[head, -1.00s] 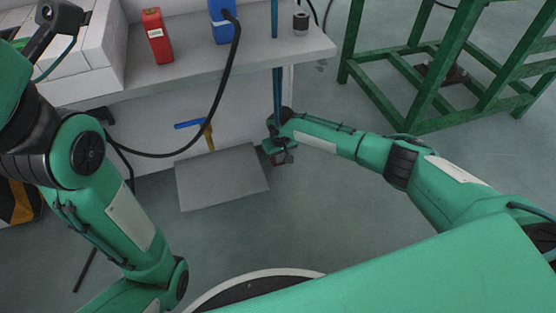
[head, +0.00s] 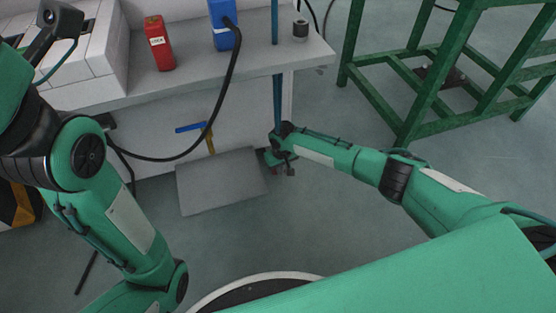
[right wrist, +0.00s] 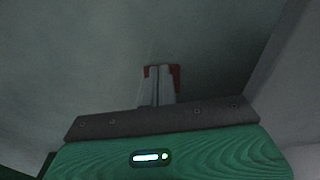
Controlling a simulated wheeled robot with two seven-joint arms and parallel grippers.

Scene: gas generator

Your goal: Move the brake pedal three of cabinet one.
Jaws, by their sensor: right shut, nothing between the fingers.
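My right gripper (head: 288,172) is low, just right of a flat grey plate (head: 221,183) near the floor. The plate stands out from under the bench, and I cannot tell if it is the pedal. In the right wrist view, the right gripper's fingers (right wrist: 160,72) are shut with nothing between them, red showing at their tips. No pedal can be made out in that dim view. My left arm fills the left side of the head view; its gripper does not show clearly. No label marks brake pedal three.
A black hose (head: 200,140) hangs below near a blue handle (head: 190,127). A green frame (head: 425,90) stands right. Floor between is clear.

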